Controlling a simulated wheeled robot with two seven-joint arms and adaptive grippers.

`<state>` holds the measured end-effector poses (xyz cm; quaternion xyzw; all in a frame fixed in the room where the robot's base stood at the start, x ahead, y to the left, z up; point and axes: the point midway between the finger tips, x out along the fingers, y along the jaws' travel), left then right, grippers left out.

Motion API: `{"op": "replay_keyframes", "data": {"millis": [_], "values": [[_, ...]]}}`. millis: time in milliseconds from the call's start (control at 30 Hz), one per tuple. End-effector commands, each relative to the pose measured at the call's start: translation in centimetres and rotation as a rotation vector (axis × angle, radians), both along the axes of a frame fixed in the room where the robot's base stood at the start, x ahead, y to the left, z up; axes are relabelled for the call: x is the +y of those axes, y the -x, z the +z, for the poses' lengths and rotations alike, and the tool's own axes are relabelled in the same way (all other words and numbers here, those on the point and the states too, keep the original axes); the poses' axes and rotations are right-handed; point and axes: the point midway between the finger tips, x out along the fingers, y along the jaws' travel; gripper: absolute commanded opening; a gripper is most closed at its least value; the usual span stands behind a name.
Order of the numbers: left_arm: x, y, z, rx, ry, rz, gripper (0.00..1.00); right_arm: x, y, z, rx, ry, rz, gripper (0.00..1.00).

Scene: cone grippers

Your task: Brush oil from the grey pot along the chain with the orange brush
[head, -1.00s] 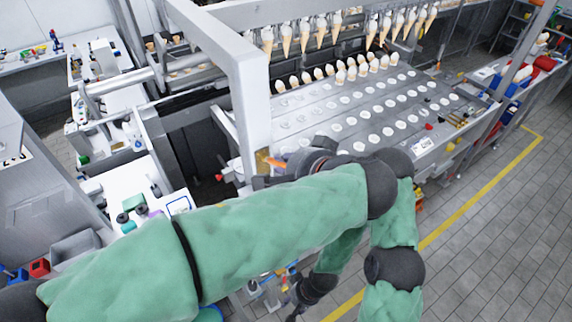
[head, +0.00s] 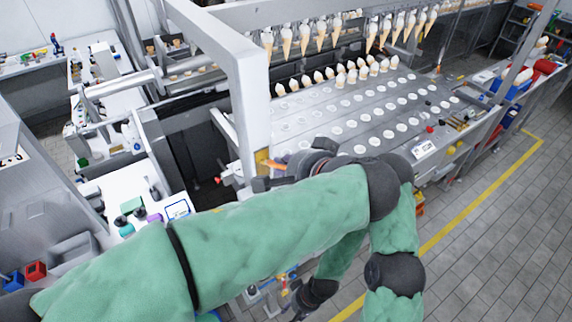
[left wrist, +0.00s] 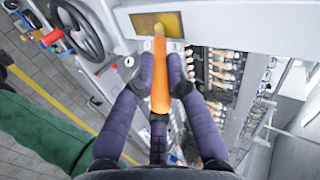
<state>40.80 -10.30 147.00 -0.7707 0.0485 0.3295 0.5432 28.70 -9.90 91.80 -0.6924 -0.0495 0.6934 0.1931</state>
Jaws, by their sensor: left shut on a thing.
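The orange brush (left wrist: 160,78) is held in my left gripper (left wrist: 161,88), whose dark fingers close around its handle in the left wrist view. Its far end points at a gold-yellow panel (left wrist: 158,22) on the machine; I cannot tell whether they touch. In the head view, a small part of the brush (head: 276,164) shows beside the white frame post, with my left gripper (head: 266,181) mostly hidden by my arm. My right gripper (head: 299,306) is small and dark at the bottom; its jaws are unclear. I cannot make out the grey pot or the chain for certain.
A white machine frame (head: 238,75) stands close to my left gripper. Ice cream cones (head: 320,35) hang behind a plate with several round holes (head: 385,110). A handwheel (left wrist: 80,30) is left of the brush in the wrist view. Open floor (head: 500,220) lies to the right.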

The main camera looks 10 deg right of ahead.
Motion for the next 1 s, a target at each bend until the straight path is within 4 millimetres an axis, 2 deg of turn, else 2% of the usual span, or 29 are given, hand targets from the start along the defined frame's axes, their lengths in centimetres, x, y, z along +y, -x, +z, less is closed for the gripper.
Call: {"op": "replay_keyframes", "data": {"millis": [400,667,1000], "values": [[0.0,0.0,-2.7,0.0,0.001,0.001,0.0,0.0,0.0,-2.6,0.0,0.0,0.0,0.4],[0.0,0.0,-3.4,0.0,0.001,0.001,0.0,0.0,0.0,-3.2,0.0,0.0,0.0,0.4],[0.0,0.0,-5.9,0.0,0.0,0.0,0.0,0.0,0.0,-5.4,0.0,0.0,0.0,0.4]]}}
